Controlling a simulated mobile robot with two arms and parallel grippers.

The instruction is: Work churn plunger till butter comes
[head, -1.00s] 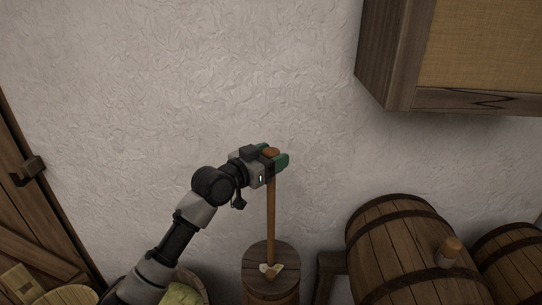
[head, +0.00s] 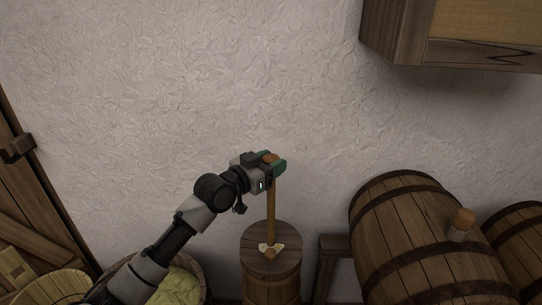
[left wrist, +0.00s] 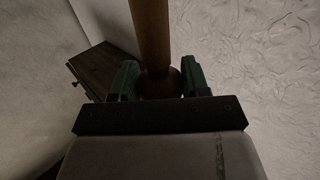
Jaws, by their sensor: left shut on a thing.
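The wooden churn (head: 270,283) stands upright near the bottom centre of the head view, with a round lid. Its plunger (head: 271,212) is a thin brown rod rising upright from the lid's middle. Pale cream bits and a small brown knob sit at the rod's foot on the lid. My left gripper (head: 271,163), with green fingers, is shut on the plunger's top end, well above the lid. In the left wrist view the rod (left wrist: 150,35) and its rounded end (left wrist: 160,84) lie between the fingers. The churn's inside is hidden. My right gripper is not in view.
Large barrels (head: 425,240) lie to the right, one with a wooden bung. A small wooden stand (head: 334,249) is beside the churn. A tub with pale green contents (head: 182,285) is partly behind my left arm. A wall cabinet (head: 455,45) hangs upper right.

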